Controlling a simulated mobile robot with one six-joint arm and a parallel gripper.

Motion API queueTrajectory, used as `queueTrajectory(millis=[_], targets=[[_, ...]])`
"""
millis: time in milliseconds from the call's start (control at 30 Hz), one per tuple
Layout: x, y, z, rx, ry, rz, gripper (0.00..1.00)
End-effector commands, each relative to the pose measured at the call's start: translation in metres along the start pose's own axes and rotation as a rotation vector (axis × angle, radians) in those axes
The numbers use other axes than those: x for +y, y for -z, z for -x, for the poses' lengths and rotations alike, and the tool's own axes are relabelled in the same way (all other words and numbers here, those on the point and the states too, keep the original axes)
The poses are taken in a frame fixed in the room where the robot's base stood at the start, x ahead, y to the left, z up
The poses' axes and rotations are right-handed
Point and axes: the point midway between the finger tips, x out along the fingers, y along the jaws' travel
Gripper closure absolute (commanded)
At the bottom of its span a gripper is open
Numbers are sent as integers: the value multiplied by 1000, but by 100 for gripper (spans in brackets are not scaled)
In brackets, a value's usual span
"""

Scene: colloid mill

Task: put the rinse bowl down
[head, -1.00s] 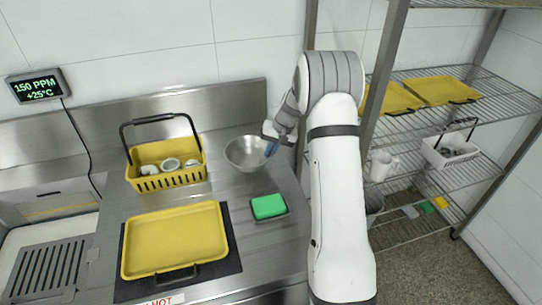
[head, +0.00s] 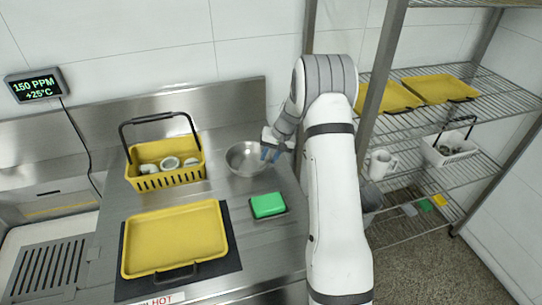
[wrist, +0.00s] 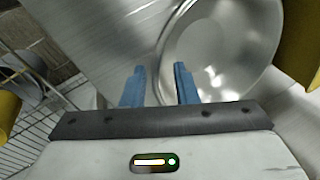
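The rinse bowl (head: 243,160) is a round, shiny steel bowl. It appears to rest upright on the steel counter, right of the yellow basket. My gripper (head: 270,154) is at the bowl's right rim, with its two blue fingers spread apart. In the wrist view the bowl (wrist: 222,55) fills the upper right. The fingers of my gripper (wrist: 160,68) are open there, one on each side of the rim's near edge, with visible gaps. Whether a finger still touches the rim cannot be told.
A yellow basket (head: 165,181) with a raised handle holds several pale cups. A yellow tray (head: 175,240) lies on a dark mat in front. A green sponge (head: 268,205) sits in front of the bowl. A wire shelf rack (head: 440,115) stands at the right.

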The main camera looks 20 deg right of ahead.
Motion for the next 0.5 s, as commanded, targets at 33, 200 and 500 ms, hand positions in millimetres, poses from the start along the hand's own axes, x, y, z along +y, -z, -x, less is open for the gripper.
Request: queueTrajectory(millis=[33,200,500], targets=[[0,0,1,0,0,0,73],[0,1,16,4,1,1,73],[1,1,80,5,0,0,73]])
